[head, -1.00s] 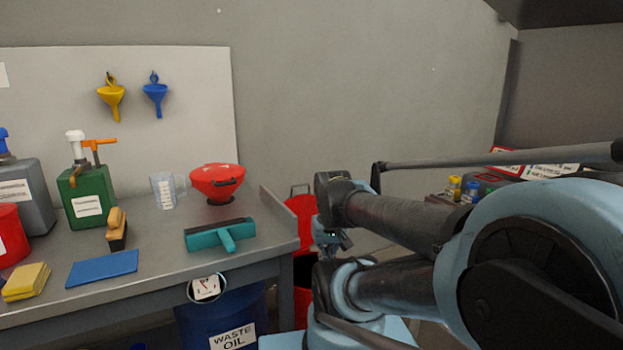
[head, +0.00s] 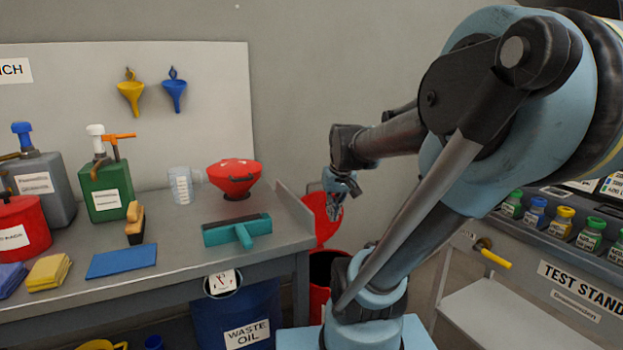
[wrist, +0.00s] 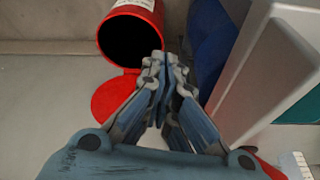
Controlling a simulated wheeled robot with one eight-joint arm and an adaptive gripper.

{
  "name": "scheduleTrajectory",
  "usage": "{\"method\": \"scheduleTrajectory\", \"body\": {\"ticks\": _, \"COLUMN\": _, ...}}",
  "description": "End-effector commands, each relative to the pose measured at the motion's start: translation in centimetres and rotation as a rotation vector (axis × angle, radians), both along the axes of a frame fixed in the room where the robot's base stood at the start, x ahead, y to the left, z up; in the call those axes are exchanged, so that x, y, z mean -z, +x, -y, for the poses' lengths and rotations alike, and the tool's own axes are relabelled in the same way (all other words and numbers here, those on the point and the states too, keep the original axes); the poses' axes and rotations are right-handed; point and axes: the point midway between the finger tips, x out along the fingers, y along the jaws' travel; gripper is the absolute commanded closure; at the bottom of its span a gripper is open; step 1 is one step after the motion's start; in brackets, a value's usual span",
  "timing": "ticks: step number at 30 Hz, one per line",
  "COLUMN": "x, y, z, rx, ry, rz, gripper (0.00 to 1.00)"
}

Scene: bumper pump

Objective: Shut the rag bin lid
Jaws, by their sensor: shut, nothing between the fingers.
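The red rag bin (head: 318,290) stands on the floor just right of the workbench, partly hidden by my arm. Its round red lid (head: 322,232) is open and tilted up at the back; my gripper covers part of it. In the wrist view the bin (wrist: 152,12) shows its dark open mouth, with the lid (wrist: 112,98) hinged out from its rim. My gripper (head: 335,212) points down near the lid in the head view. In the wrist view its fingertips (wrist: 163,60) are together and empty, overlapping the bin's edge beside the lid. I cannot tell whether they touch it.
The workbench (head: 180,268) at left holds a red funnel (head: 235,175), a teal squeegee (head: 238,230) and several containers. A blue waste oil drum (head: 240,315) stands under it, beside the bin. A test stand (head: 570,280) is at right.

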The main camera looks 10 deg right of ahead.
Motion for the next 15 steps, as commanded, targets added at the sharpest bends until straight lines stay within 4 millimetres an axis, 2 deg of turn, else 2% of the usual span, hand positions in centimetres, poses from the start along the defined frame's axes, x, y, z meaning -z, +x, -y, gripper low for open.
{"method": "scheduleTrajectory", "body": {"ticks": 1, "x": -0.9, "y": 1.9, "z": -0.1, "rx": -0.008, "ry": 0.004, "rz": 0.013, "gripper": 1.0}}
{"method": "scheduleTrajectory", "body": {"ticks": 6, "x": -3.3, "y": 7.7, "z": -0.3, "rx": -0.041, "ry": 0.015, "rz": 0.056, "gripper": 1.0}}
{"method": "scheduleTrajectory", "body": {"ticks": 15, "x": -6.0, "y": 18.6, "z": -0.5, "rx": -0.095, "ry": 0.031, "rz": 0.135, "gripper": 1.0}}
